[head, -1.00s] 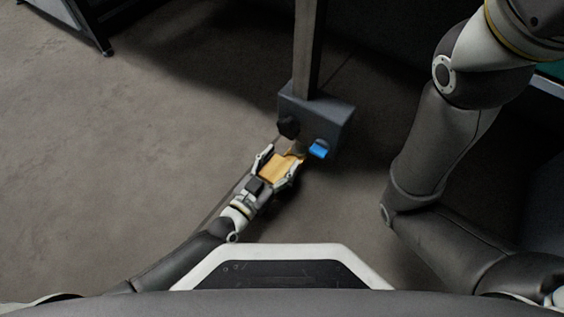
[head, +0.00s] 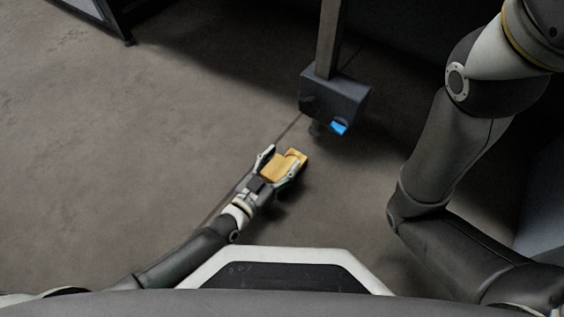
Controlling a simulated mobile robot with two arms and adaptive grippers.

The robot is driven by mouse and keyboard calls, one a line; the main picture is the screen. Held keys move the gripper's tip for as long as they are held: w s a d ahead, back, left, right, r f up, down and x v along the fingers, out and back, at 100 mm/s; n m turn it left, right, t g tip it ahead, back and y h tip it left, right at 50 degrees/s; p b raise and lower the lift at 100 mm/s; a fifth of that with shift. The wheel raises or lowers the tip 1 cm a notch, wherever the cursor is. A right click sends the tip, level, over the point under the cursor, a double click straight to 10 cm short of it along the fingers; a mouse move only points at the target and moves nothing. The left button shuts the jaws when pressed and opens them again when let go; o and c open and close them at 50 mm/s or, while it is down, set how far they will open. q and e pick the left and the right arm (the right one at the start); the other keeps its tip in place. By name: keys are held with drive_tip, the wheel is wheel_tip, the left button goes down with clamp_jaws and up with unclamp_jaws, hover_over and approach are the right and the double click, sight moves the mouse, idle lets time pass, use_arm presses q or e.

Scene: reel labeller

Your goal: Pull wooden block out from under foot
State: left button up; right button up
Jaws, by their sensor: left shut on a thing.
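The wooden block (head: 293,160) is yellow-orange and sits between the fingers of my left gripper (head: 281,168), which is shut on it. The block's far end sticks out past the fingertips. The foot (head: 318,128) is a dark piece under the grey box (head: 335,97) at the bottom of a post, with a blue tab (head: 339,128) beside it. A gap of floor shows between the block and the foot. My right arm stands at the right; its gripper is out of view.
The grey post (head: 328,40) rises from the box to the top edge. Black furniture with a leg (head: 128,40) stands at the upper left. The concrete floor (head: 110,150) at the left is clear. A dark line runs along the floor near the gripper.

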sight(268, 179)
use_arm(q)
drive_tip(key=o, duration=1.3)
drive_tip(key=shift+v, duration=3.85)
